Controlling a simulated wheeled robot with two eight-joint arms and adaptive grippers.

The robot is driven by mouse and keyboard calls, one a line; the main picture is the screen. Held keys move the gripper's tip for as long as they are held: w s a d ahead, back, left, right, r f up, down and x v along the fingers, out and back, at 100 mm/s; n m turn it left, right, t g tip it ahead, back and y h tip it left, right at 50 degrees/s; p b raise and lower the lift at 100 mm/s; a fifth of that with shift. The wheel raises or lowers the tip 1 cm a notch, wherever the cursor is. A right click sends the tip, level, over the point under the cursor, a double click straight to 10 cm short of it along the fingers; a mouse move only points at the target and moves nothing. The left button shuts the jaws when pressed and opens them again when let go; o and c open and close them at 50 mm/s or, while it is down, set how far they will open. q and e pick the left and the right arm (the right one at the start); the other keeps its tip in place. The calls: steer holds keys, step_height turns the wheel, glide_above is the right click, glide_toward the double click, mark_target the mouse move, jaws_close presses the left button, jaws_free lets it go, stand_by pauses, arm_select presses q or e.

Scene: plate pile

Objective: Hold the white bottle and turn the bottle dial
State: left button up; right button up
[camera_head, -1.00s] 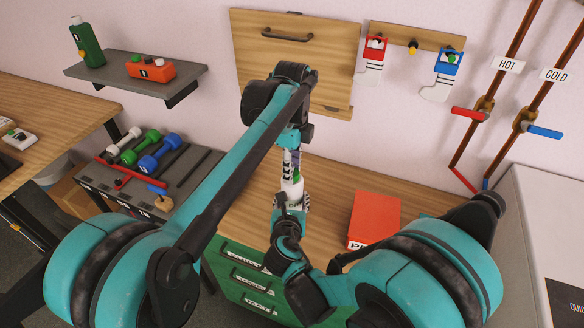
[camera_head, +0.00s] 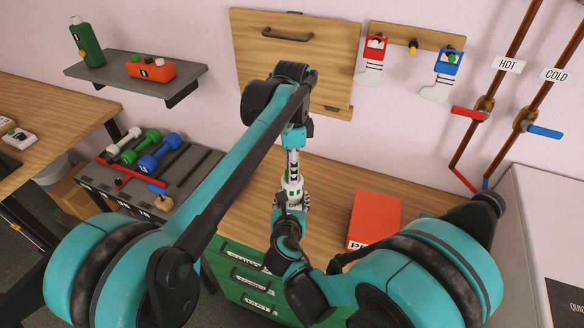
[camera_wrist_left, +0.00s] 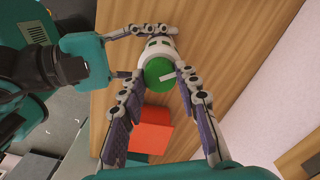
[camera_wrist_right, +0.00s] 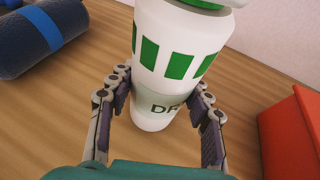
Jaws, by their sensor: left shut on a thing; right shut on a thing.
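The white bottle (camera_head: 293,187) with green marks stands upright on the wooden counter. In the right wrist view the bottle (camera_wrist_right: 165,95) shows a row of green bars and part of a dark label. My right gripper (camera_wrist_right: 160,88) is shut on its body, one finger on each side. The green dial (camera_wrist_left: 153,82) with a white pointer is on top of the bottle. My left gripper (camera_wrist_left: 157,74) comes from above and is shut on the dial, with fingers on both sides of it. In the head view my left gripper (camera_head: 292,163) partly hides the dial.
A red box (camera_head: 374,216) lies on the counter right of the bottle. Dumbbells (camera_head: 160,152) lie on a rack to the left. A wall cabinet (camera_head: 290,60) and red and blue valve handles (camera_head: 545,132) are behind. Green drawers (camera_head: 232,257) are below the counter.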

arm_select(q)
steer(key=shift+n, duration=0.5)
steer(key=o, duration=1.2)
steer(key=shift+c, duration=0.2)
step_height(320, 180, up, 12)
